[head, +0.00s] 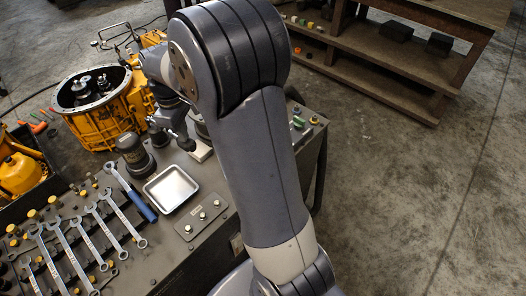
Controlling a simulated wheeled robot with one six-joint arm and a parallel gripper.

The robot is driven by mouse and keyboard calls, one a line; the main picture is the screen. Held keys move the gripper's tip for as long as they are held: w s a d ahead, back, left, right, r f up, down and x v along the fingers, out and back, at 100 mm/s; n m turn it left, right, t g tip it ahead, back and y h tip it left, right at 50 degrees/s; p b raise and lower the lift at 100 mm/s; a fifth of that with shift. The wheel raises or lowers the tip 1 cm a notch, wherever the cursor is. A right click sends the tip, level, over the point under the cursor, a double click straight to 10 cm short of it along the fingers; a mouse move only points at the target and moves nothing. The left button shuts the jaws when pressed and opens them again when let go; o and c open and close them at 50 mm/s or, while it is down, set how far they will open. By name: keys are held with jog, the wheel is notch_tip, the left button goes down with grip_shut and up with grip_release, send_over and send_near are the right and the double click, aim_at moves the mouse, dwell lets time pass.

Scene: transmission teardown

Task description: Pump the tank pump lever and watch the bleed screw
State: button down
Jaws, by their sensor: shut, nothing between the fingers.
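My gripper (186,143) hangs above the bench behind my upper arm, shut and empty, just right of the yellow transmission housing (113,122). The housing is open on top, with dark metal parts inside. Thin dark lever-like rods (106,42) stand at its far side, near more yellow parts. A yellow tank-like body (20,174) sits in a dark tray at the left edge; I cannot tell whether a pump lever belongs to it. I cannot make out the bleed screw. My gripper is apart from the rods and from the tank-like body.
A metal tray (171,190) and a plate with several knobs (203,217) lie on the bench. A dark cylinder (134,153) stands near my gripper. A wooden shelf (385,65) stands behind; the right floor is clear.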

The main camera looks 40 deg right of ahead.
notch_tip(320, 180, down, 6)
jog(key=b, duration=0.4)
jog(key=shift+f, duration=0.25)
notch_tip(320, 180, up, 8)
jog(key=p, duration=0.7)
jog(key=shift+r, duration=0.1)
dwell(0.3)
